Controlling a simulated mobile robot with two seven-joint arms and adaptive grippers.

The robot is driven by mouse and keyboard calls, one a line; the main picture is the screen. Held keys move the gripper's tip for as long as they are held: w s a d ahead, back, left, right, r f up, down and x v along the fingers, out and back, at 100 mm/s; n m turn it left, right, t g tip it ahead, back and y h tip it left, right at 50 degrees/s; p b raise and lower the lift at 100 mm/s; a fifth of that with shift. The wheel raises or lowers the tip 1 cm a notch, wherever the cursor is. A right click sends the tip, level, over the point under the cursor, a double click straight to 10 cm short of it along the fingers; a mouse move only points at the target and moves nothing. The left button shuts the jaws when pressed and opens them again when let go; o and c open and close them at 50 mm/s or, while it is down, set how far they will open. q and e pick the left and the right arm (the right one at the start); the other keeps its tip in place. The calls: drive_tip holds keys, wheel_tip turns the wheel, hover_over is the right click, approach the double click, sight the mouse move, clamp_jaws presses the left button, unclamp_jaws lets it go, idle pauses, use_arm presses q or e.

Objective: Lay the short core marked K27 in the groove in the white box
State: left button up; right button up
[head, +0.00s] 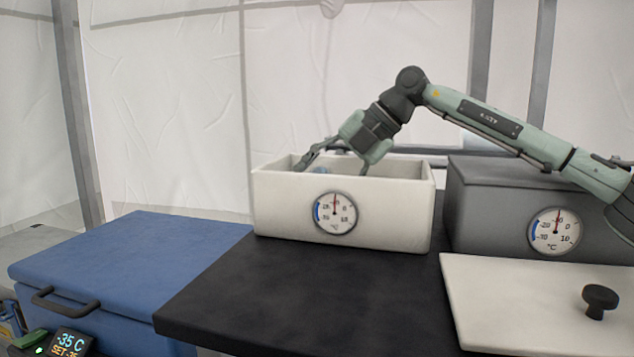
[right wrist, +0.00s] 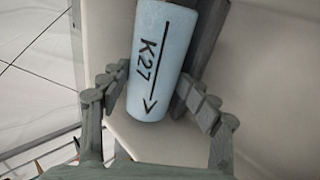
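The short core (right wrist: 157,60) marked K27 is a pale blue cylinder with a black arrow. In the right wrist view it lies inside the white box (head: 300,212), beside a dark grey bar (right wrist: 208,42). A bit of blue shows over the box's rim in the head view. My right gripper (head: 333,168) reaches down into the box from above. Its fingers are spread on either side of the core, with a small gap visible at the left finger; contact at the right finger is unclear. The groove under the core is hidden. My left gripper is not in view.
A dark grey box (head: 500,215) with a dial stands right of the white box. A pale lid (head: 520,305) with a black knob (head: 600,300) lies at the front right. A blue chest (head: 130,250) stands left. The black table top (head: 300,295) is clear in front.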

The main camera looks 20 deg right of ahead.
drive_tip(key=shift+o, duration=0.8)
drive_tip(key=shift+f, duration=0.15)
drive_tip(key=shift+r, duration=0.2)
drive_tip(key=shift+s+d+r, duration=0.1)
drive_tip(key=shift+d+r, duration=0.15)
drive_tip(key=shift+r, duration=0.05)
drive_tip(key=v, duration=1.1)
drive_tip(key=shift+s, duration=0.2)
